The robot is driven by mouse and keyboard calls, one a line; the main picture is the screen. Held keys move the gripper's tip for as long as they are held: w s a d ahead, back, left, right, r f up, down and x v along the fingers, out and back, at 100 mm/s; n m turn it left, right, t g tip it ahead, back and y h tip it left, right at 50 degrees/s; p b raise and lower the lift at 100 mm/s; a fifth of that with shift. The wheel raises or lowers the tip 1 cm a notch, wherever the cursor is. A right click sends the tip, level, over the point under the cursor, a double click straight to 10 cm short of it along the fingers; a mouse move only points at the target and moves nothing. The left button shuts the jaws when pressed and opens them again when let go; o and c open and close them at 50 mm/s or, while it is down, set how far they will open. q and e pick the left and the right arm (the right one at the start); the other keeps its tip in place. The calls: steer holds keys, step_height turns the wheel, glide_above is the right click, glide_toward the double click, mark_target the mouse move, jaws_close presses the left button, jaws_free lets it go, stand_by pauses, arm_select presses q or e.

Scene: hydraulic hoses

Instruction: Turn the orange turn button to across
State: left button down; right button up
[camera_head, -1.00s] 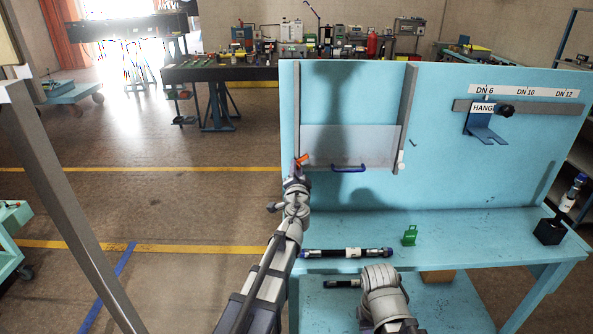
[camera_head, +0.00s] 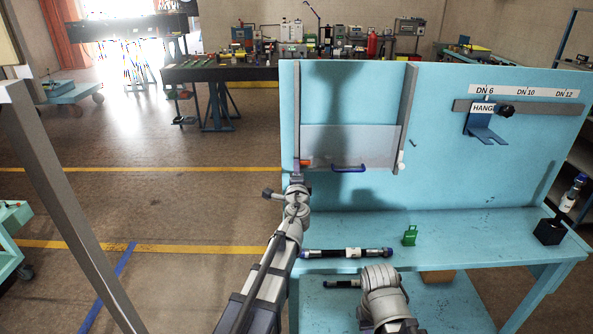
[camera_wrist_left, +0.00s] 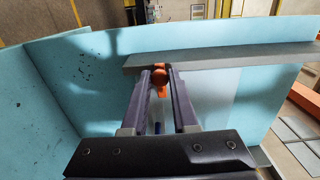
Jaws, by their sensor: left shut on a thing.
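The orange turn button (camera_head: 306,163) sits on the left grey upright of the blue panel, beside the lower left part of the clear sliding panel (camera_head: 345,143). In the head view it lies nearly level, pointing right. My left gripper (camera_head: 297,170) is at the button. In the left wrist view the orange button (camera_wrist_left: 160,78) shows between the two dark fingertips (camera_wrist_left: 160,70), and the gripper is shut on it. The fingers partly hide it. My right arm shows at the bottom, but its gripper is not in view.
A blue handle (camera_head: 349,168) is on the clear panel. A black hose with blue ends (camera_head: 347,253) and a green part (camera_head: 410,235) are on the bench. A blue hanger bracket (camera_head: 484,125) and a black block (camera_head: 549,231) are at the right.

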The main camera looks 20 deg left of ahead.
stand_by(0.5)
arm_select(q)
steer(key=c, duration=0.7)
jaws_free()
steer(key=shift+s, duration=0.1)
steer(key=v, duration=0.7)
steer(key=shift+s+d, duration=0.2)
steer(key=shift+s, duration=0.15)
